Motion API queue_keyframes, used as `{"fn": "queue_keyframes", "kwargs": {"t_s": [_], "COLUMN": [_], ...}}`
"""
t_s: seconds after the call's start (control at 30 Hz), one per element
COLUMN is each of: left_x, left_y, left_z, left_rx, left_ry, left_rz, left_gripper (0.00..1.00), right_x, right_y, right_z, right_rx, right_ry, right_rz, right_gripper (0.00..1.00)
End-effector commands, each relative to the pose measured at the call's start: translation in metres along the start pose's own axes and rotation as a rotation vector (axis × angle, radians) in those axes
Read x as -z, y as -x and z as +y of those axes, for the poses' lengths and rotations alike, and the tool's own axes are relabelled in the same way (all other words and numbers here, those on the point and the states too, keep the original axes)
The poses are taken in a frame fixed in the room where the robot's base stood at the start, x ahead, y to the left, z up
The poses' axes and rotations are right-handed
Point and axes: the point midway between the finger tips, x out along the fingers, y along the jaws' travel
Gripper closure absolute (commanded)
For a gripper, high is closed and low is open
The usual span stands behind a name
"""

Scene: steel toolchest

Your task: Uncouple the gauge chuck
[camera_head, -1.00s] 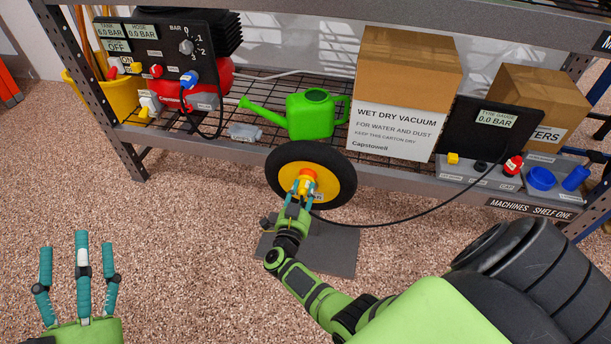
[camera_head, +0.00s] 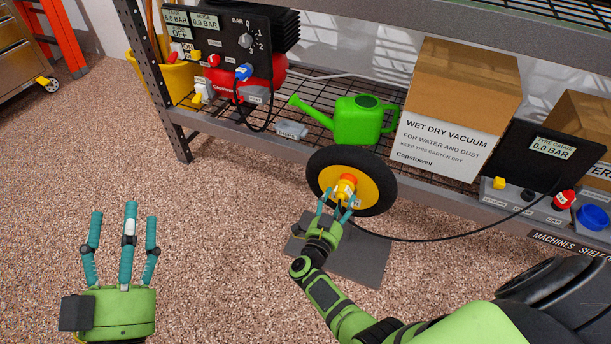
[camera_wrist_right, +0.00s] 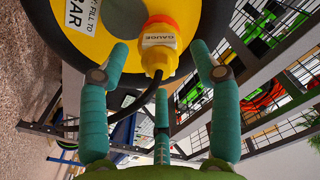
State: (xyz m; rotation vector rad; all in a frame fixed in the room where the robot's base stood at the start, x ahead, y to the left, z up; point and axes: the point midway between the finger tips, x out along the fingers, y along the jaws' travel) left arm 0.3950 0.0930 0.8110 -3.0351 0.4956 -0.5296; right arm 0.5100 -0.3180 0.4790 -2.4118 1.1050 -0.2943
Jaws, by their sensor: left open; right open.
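The gauge chuck (camera_head: 346,186) has an orange-red and yellow body and sits at the yellow hub of the black-tyred wheel (camera_head: 386,194). In the right wrist view the chuck (camera_wrist_right: 158,47) carries a "GAUGE" label, and a black hose curves away from it. My right gripper (camera_head: 335,203) is open just below and in front of the chuck. In the right wrist view its teal fingers (camera_wrist_right: 160,65) are spread, with the chuck ahead between the upper two; I see no grip on it. My left gripper (camera_head: 125,218) is open and empty over the floor at left.
The wheel stands by a grey floor plate (camera_head: 362,258). The hose (camera_head: 440,239) runs right to the tyre gauge panel (camera_head: 540,150). The shelf holds a green watering can (camera_head: 358,120), a vacuum carton (camera_head: 455,110) and a compressor panel (camera_head: 215,45).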

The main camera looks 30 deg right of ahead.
Motion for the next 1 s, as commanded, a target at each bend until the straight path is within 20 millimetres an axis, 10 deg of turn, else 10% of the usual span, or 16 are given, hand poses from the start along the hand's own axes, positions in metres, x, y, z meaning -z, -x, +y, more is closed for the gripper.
{"fn": "queue_keyframes", "kwargs": {"t_s": [1.0], "left_x": [0.013], "left_y": [-0.005], "left_z": [-0.001], "left_rx": [0.000], "left_ry": [0.000], "left_rz": [0.000], "left_gripper": [0.35], "right_x": [-0.001], "right_y": [0.066], "right_z": [-0.001], "right_rx": [-0.001], "right_ry": [-0.002], "right_rz": [-0.004], "right_gripper": [0.37]}}
